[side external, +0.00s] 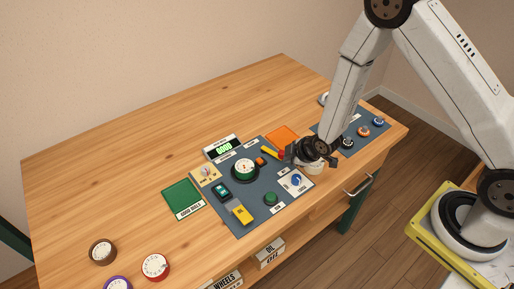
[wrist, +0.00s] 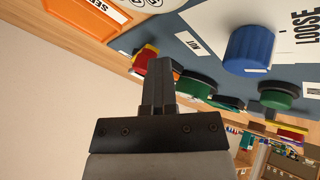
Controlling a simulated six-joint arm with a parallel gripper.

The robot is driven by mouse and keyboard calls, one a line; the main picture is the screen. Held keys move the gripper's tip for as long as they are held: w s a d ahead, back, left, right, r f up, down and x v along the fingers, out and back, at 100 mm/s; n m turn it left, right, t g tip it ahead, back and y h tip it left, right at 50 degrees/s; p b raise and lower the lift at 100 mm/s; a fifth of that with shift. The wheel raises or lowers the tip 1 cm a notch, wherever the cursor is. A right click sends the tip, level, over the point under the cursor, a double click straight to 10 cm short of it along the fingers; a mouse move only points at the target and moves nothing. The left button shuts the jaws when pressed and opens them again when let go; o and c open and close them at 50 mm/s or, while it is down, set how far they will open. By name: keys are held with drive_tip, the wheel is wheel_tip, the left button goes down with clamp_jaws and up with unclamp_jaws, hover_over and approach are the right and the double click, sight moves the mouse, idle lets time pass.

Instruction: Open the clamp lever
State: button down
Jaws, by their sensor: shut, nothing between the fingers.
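A yellow lever with a red end (side external: 271,153), which looks like the clamp lever, lies on the blue-grey panel beside the green-and-white dial (side external: 244,169). My gripper (side external: 287,156) is low over the panel, close to the lever's red end. In the wrist view my shut, empty fingers (wrist: 160,72) are beside a red and yellow part (wrist: 147,55), seemingly the same lever. I cannot tell whether they touch it. The fingers partly hide what is behind them.
A blue knob (side external: 296,181) on a white plate is near my gripper; it shows large in the wrist view (wrist: 250,47). A yellow block (side external: 241,213), a green button (side external: 270,198) and a green pad (side external: 183,198) are nearby. Loose dials (side external: 155,267) lie front left; the back left is clear.

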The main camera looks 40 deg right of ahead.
drive_tip(key=shift+w+a+r, duration=0.1)
drive_tip(key=shift+w+r, duration=0.1)
drive_tip(key=shift+w, duration=0.05)
drive_tip(key=shift+s+a, duration=0.2)
drive_tip(key=shift+s, duration=0.25)
drive_tip(key=s, duration=0.1)
drive_tip(key=s+a, duration=0.1)
drive_tip(key=s, duration=0.1)
drive_tip(key=shift+s+a+f, duration=0.15)
drive_tip(key=shift+s+a, duration=0.05)
drive_tip(key=v, duration=0.5)
drive_tip(key=shift+d+r, duration=0.25)
drive_tip(key=shift+d, duration=0.1)
drive_tip(key=shift+v, duration=2.15)
drive_tip(key=shift+d, duration=0.15)
drive_tip(key=shift+a+n+y, duration=0.3)
drive_tip(key=shift+a+n, duration=0.1)
drive_tip(key=shift+a, duration=0.15)
